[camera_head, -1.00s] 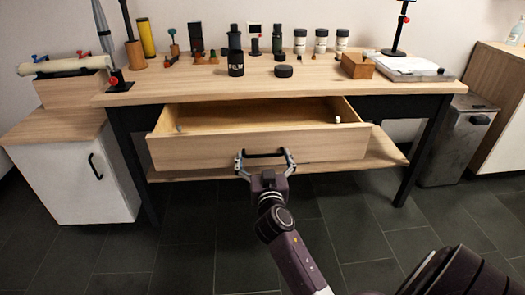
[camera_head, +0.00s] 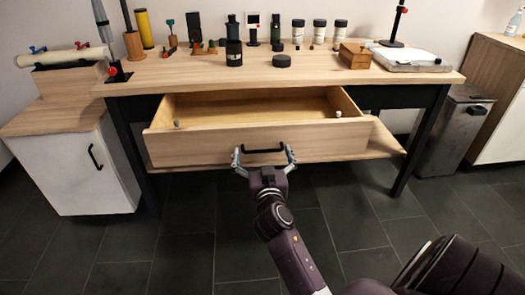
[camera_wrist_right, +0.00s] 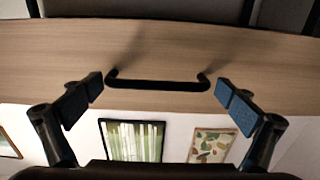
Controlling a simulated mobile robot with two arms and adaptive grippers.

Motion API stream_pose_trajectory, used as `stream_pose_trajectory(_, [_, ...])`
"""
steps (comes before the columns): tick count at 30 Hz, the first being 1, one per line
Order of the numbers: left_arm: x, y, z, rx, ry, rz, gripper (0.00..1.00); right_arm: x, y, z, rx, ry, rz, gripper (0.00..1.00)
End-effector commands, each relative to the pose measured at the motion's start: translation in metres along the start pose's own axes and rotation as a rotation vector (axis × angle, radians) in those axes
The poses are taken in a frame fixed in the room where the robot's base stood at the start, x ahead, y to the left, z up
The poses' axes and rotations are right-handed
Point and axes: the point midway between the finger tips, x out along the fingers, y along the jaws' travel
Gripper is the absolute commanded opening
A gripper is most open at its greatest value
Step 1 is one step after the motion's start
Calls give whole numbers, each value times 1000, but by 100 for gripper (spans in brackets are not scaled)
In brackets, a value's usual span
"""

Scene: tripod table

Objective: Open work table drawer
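The work table (camera_head: 215,82) has a wooden drawer (camera_head: 200,147) that is pulled well out, with its inside showing. The drawer front has a black bar handle (camera_head: 264,150), which also shows in the right wrist view (camera_wrist_right: 158,86). My right gripper (camera_head: 264,157) is just in front of the handle with its fingers spread wide. In the right wrist view its two finger pads (camera_wrist_right: 158,104) stand apart on either side of the handle, with nothing between them held. My left gripper is not in view.
Bottles, jars and a small wooden box (camera_head: 356,55) stand on the table top. A lower shelf (camera_head: 370,150) lies below the drawer. A white cabinet (camera_head: 75,165) stands at the left and a grey bin (camera_head: 452,135) at the right. The dark tiled floor in front is clear.

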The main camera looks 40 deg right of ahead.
Motion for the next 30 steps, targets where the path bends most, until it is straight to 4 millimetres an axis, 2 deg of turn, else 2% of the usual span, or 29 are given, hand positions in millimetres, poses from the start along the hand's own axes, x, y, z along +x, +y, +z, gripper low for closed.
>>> stream_pose_trajectory(5, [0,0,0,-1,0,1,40,0,1,-4,0,2,2,100])
stream_pose_trajectory(8, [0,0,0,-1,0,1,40,1,1,-15,1,5,2,100])
stream_pose_trajectory(15, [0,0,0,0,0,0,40,0,0,-62,2,6,1,100])
stream_pose_trajectory(21, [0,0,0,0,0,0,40,0,-1,-91,2,3,0,100])
stream_pose_trajectory(30, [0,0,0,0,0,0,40,0,-1,-100,-1,-1,-1,100])
